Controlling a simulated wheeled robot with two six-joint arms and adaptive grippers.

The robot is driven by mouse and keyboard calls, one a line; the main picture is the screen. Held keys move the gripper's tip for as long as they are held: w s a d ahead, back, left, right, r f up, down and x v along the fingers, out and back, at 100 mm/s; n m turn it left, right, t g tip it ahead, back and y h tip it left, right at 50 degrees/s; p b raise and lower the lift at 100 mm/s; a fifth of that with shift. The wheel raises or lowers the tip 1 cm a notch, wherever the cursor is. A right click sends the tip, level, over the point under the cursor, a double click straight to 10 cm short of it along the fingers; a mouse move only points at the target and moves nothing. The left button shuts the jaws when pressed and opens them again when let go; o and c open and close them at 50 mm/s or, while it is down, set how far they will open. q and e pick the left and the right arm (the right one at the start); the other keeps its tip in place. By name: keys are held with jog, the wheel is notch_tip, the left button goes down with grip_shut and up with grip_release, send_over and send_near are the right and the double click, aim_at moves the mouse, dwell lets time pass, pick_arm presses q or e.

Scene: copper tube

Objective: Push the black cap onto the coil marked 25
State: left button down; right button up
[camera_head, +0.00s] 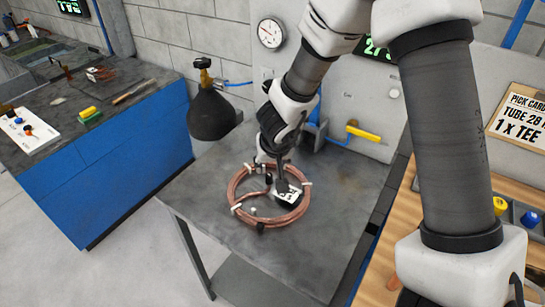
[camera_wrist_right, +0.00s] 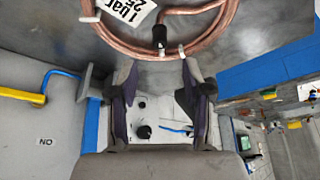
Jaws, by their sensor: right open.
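The copper coil (camera_head: 236,188) lies flat on the grey table, held by white ties. It also shows at the top of the right wrist view (camera_wrist_right: 215,40), partly cut off. Its white tag (camera_head: 289,194) lies inside the ring; part of the marking, 25, shows in the wrist view. A small black piece that looks like the cap (camera_head: 268,178) is just inside the coil's far side; in the wrist view the black cap (camera_wrist_right: 160,36) is upright, ahead of the fingers. My right gripper (camera_wrist_right: 158,80) is open and empty, close to the coil's far side. My left gripper is out of view.
A yellow-handled valve (camera_head: 363,133) is on the wall panel. The near part of the grey table (camera_head: 290,260) is clear.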

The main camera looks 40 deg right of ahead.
jog(key=v, duration=0.5)
dwell(0.4)
